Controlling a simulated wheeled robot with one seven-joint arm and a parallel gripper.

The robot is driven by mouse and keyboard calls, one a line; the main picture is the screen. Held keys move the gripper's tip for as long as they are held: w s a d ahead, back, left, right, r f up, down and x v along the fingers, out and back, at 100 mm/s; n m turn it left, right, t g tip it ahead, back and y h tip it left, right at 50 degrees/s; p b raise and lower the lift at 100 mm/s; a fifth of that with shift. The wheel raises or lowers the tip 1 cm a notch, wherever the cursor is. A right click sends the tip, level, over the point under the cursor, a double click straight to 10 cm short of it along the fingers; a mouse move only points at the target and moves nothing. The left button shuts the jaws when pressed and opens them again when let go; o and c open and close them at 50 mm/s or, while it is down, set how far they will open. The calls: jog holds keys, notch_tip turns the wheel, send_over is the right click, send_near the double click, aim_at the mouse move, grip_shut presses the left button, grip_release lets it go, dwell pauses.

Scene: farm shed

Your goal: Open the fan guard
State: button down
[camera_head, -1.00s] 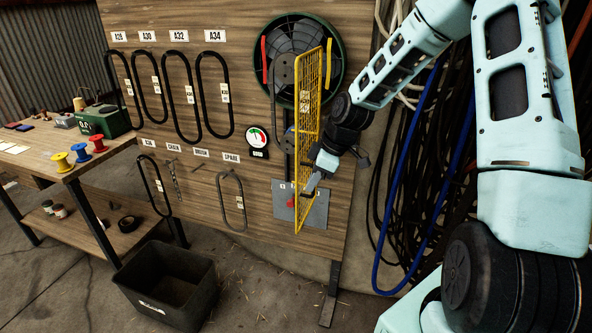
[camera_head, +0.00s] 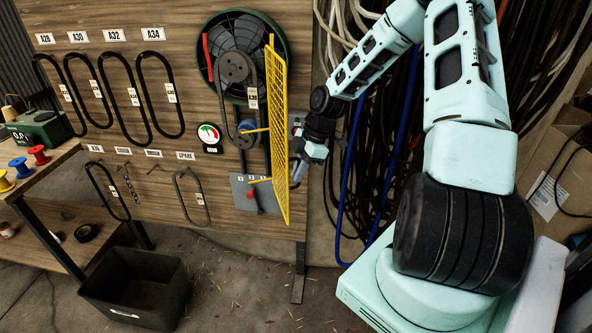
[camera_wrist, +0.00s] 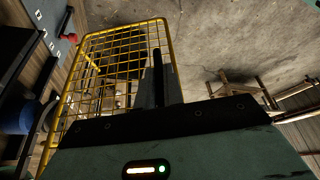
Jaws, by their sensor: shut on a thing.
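The yellow mesh fan guard (camera_head: 277,135) stands swung out from the wooden board, seen nearly edge-on in the head view. Behind it, the fan (camera_head: 240,45) with its green rim and the dark pulley (camera_head: 234,68) are largely uncovered. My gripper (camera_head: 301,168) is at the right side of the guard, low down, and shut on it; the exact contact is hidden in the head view. In the wrist view, my gripper's fingers (camera_wrist: 157,82) are together over the guard's mesh (camera_wrist: 110,60).
Belts (camera_head: 160,95) hang on the board (camera_head: 150,30) at left, beside a gauge (camera_head: 209,134). A black crate (camera_head: 136,288) stands on the floor below. Blue and black hoses (camera_head: 408,105) hang close to the right of my gripper.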

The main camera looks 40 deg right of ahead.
jog(key=c, duration=1.5)
grip_release()
jog(key=shift+f, duration=0.1)
jog(key=b+v, duration=0.2)
jog(key=v, duration=1.5)
jog(key=shift+r, duration=0.25)
